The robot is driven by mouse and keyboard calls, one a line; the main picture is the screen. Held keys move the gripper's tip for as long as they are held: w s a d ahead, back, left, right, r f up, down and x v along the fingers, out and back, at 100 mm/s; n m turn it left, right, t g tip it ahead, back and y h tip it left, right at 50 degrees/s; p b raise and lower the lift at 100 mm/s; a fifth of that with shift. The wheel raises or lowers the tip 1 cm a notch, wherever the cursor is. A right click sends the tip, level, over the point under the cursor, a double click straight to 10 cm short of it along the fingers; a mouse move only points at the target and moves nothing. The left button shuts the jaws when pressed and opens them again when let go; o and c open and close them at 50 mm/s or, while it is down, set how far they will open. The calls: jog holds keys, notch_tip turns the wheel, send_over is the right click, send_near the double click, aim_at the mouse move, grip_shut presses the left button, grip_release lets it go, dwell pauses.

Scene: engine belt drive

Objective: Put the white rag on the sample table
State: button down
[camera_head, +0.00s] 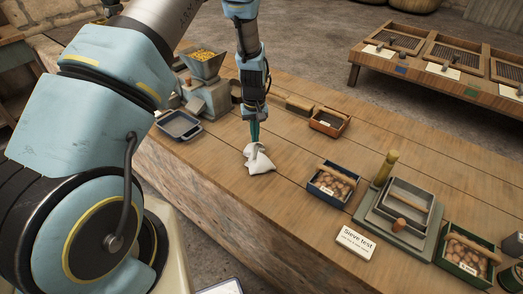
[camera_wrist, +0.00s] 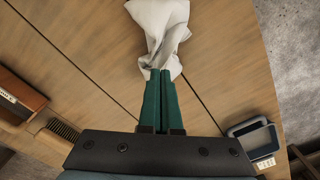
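The white rag (camera_head: 258,160) is a crumpled cloth at the long wooden table (camera_head: 225,160), near its front edge. My gripper (camera_head: 254,139) points down at it from above. In the wrist view the green fingers of my gripper (camera_wrist: 160,73) are together, with the white rag (camera_wrist: 163,32) bunched at their tips. The rag hangs or spreads out beyond them. I cannot tell whether its lower part touches the tabletop. Which table is the sample table is not clear; a sign reading "Sieve test" (camera_head: 355,242) stands on the long table.
On the long table are a grey tray (camera_head: 179,126), a hopper machine (camera_head: 205,88), a small wooden box (camera_head: 329,122), crates of brown lumps (camera_head: 333,184) (camera_head: 466,252) and sieve trays (camera_head: 405,205). A low table with screened frames (camera_head: 440,65) stands back right. Bare wood surrounds the rag.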

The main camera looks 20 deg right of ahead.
notch_tip(320, 180, down, 7)
jog(key=b, duration=0.5)
jog(key=shift+r, duration=0.2)
notch_tip(320, 180, up, 9)
jog(key=p, duration=0.5)
jog(key=a+r+b, duration=0.3)
jog(key=a+r, duration=0.9)
jog(key=a, duration=0.4)
jog(key=s+a+r+b, duration=0.1)
jog(key=s+a+r, duration=0.1)
jog(key=s+a, duration=0.3)
jog(key=s+a+r+n+t+b, duration=0.1)
jog(key=s+a+r, duration=0.2)
jog(key=s+a, duration=0.3)
jog(key=a, duration=0.4)
jog(key=shift+r+t, duration=0.25)
jog(key=shift+t, duration=0.05)
jog(key=shift+a, duration=0.1)
